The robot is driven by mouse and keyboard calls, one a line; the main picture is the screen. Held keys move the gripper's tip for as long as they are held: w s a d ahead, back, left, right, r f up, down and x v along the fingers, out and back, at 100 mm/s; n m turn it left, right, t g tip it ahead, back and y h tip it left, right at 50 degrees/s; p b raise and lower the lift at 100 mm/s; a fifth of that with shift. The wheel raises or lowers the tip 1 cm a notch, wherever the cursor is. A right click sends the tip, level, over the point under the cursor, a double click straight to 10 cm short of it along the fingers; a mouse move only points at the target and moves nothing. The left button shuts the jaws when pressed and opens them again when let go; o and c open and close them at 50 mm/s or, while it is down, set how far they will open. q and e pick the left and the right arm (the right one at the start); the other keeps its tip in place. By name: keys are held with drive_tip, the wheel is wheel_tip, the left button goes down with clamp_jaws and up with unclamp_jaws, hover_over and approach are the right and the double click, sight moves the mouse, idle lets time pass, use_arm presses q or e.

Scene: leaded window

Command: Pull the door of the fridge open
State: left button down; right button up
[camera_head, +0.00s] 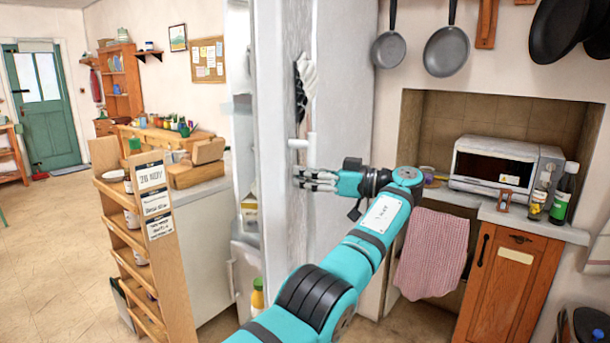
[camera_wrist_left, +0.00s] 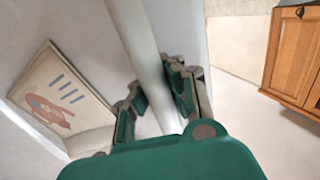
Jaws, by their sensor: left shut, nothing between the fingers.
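The white fridge door (camera_head: 274,150) stands swung open in the head view, its outer face toward my arm. Door shelves with a carton and a bottle show along its left side. A white bar handle (camera_head: 311,150) sits on the outer face; it also shows as a pale bar in the left wrist view (camera_wrist_left: 145,50). My left gripper (camera_head: 305,181) is shut and empty, close to the door just below the handle's visible part. In the left wrist view its fingers (camera_wrist_left: 155,108) lie near the bar; contact is unclear. My right gripper is not in view.
A wooden rack (camera_head: 142,255) with signs stands left of the door, close to the counter (camera_head: 203,235). A microwave (camera_head: 505,163) and bottles stand on the right counter, with a pink towel (camera_head: 432,252) hanging below. Floor (camera_head: 55,250) is free at the left.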

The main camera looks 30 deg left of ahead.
use_arm(q)
drive_tip(key=shift+d+f, duration=0.1)
drive_tip(key=shift+f, duration=0.25)
drive_tip(key=c, duration=1.5)
unclamp_jaws()
drive_tip(key=shift+s+d+r, duration=0.15)
drive_tip(key=shift+s+r, duration=0.05)
drive_tip(key=o, duration=0.3)
drive_tip(key=shift+r, duration=0.1)
drive_tip(key=shift+o, duration=0.2)
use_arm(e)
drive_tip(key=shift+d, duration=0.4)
